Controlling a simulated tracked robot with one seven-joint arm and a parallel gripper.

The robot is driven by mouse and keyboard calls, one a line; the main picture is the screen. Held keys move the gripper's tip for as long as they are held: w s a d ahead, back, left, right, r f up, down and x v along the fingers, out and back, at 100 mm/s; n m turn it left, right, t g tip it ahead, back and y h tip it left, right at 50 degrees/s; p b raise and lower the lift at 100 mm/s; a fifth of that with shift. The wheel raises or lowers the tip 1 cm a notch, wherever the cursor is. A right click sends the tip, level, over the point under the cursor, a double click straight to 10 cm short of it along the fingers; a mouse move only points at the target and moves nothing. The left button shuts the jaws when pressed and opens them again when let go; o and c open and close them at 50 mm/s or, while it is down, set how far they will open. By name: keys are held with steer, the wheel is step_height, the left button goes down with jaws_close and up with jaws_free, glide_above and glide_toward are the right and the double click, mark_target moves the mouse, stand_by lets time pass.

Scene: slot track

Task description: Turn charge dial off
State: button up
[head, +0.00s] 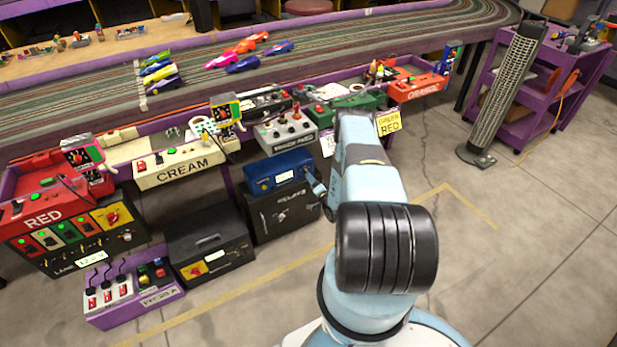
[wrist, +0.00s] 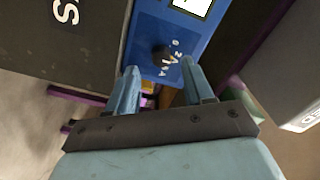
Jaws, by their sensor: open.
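The charge dial (wrist: 162,56) is a small black knob on the blue box (wrist: 208,40), with white characters printed beside it. A pale mark shows on the knob, but I cannot tell its exact setting. My gripper (wrist: 159,70) is open, its two pale blue fingers pointing at the blue face. The knob lies just beyond the fingertips, roughly between them; I cannot tell if they touch it. In the head view the blue box (head: 270,177) stands on a dark case. My gripper (head: 314,184) is at its right end, mostly hidden by my arm, and the dial is hidden there.
A dark case (head: 285,214) is under the blue box, and another black case (head: 210,248) stands to its left. The cream control box (head: 180,167) and red box (head: 45,215) are further left. A purple cart (head: 553,85) stands at right. Grey floor (head: 530,250) is open at right.

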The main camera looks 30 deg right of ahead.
steer(key=shift+w+a, duration=0.1)
steer(key=shift+w, duration=1.7)
jaws_close()
steer(key=shift+n, duration=0.3)
steer(key=n, duration=1.1)
steer(key=shift+s+f, duration=0.1)
steer(key=shift+n, duration=0.3)
